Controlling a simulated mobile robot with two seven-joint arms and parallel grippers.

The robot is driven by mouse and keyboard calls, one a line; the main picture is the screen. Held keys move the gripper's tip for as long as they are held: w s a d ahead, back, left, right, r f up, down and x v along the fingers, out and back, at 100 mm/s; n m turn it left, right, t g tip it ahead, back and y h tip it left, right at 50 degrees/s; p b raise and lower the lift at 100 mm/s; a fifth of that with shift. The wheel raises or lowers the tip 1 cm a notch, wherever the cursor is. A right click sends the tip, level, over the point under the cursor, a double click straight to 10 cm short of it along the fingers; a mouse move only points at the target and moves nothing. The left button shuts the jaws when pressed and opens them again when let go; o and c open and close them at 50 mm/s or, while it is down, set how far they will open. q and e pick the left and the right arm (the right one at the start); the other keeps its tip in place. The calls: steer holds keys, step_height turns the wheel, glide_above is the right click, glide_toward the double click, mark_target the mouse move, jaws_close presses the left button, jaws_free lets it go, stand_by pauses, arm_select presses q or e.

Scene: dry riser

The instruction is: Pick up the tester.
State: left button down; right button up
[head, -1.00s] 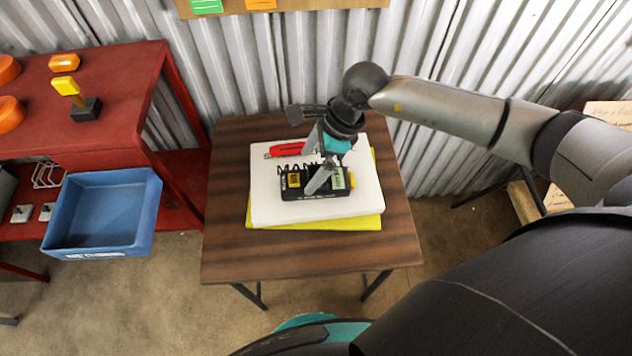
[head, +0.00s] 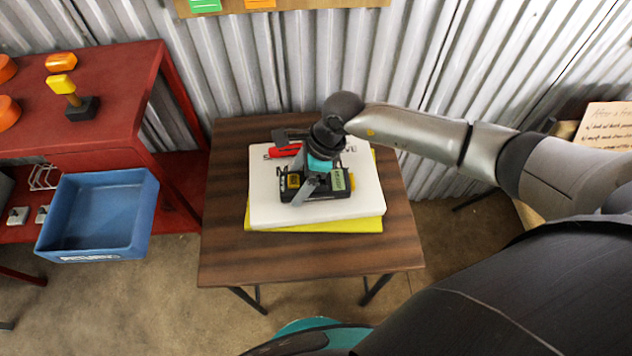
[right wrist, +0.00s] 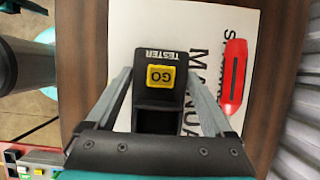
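The tester (head: 293,181), a black block with a yellow GO label and a green label, lies on a white manual (head: 270,207) on the wooden table. It also shows in the right wrist view (right wrist: 160,60), with TESTER printed on it. My right gripper (head: 318,182) is over it, pointing down. The gripper hides part of the tester in the head view. My left gripper is not in view.
A red tool (right wrist: 233,75) lies on the manual beside the tester. A yellow item (head: 315,226) lies under the manual. A blue bin (head: 98,215) and a red bench (head: 110,110) stand to the left. A corrugated wall is behind. The table's front is clear.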

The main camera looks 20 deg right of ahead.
steer(key=c, duration=1.2)
step_height(320, 180, up, 20)
steer(key=p, duration=0.3)
